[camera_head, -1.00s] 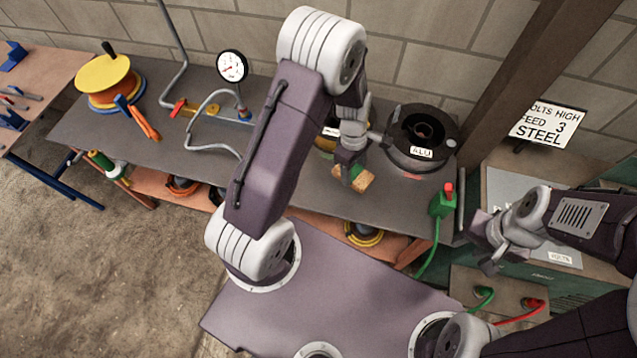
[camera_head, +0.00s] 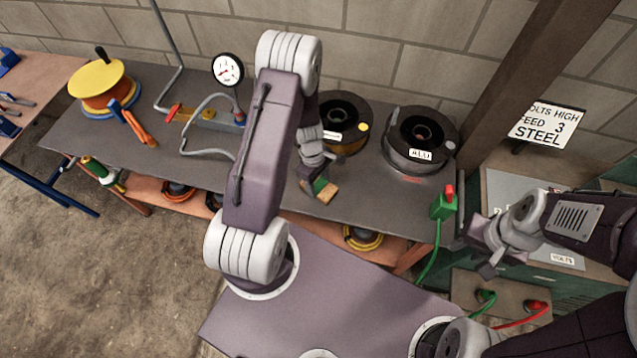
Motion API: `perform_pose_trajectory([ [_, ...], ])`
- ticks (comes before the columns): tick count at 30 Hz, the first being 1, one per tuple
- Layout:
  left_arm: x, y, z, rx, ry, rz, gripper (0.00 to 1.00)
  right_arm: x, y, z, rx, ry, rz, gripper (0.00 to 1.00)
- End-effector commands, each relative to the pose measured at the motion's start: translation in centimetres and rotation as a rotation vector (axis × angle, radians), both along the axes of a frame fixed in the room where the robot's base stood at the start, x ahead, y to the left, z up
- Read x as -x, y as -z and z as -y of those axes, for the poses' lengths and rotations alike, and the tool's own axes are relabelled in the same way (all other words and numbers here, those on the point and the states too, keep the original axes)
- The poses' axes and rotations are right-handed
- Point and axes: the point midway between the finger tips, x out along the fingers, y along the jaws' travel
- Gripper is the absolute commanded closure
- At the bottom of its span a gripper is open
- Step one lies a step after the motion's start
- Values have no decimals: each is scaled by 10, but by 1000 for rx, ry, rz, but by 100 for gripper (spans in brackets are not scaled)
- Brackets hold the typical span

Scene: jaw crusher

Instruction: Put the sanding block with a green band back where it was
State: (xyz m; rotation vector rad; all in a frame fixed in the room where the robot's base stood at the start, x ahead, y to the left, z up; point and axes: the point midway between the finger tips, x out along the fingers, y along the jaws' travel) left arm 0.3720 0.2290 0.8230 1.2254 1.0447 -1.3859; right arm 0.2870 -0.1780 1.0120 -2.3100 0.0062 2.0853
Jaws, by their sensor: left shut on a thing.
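The sanding block (camera_head: 327,193) is a small tan block with a green band. It is in my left gripper (camera_head: 318,181), over the front part of the grey bench (camera_head: 375,200). My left gripper is shut on it. I cannot tell whether the block touches the bench top. My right gripper (camera_head: 484,250) is at the right, beside the green switch box, with nothing seen between its fingers; its fingers appear apart.
Two dark wire spools (camera_head: 421,137) (camera_head: 345,122) stand at the back of the bench. A pressure gauge (camera_head: 228,69), a hose and a yellow-orange reel (camera_head: 103,85) are to the left. A green switch box (camera_head: 443,205) is at the right front edge. The bench's front middle is clear.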

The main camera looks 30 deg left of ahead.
Motion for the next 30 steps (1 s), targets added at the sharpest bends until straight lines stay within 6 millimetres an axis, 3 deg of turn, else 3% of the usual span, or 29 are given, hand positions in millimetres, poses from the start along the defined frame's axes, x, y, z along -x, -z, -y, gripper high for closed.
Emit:
perform_pose_trajectory([
  [5,0,5,0,0,0,0,82,0,4,0,0,0,0,64],
  [6,0,4,0,0,0,0,39,0,3,0,0,0,0,64],
  [8,0,3,0,0,0,0,23,0,3,0,0,0,0,64],
  [16,0,3,0,0,-1,0,23,0,3,0,0,0,0,64],
  [20,-1,-9,-1,-1,-1,2,23,0,-4,0,0,0,0,64],
  [30,-3,-91,-11,-1,-2,5,23,0,-17,0,0,0,0,64],
])
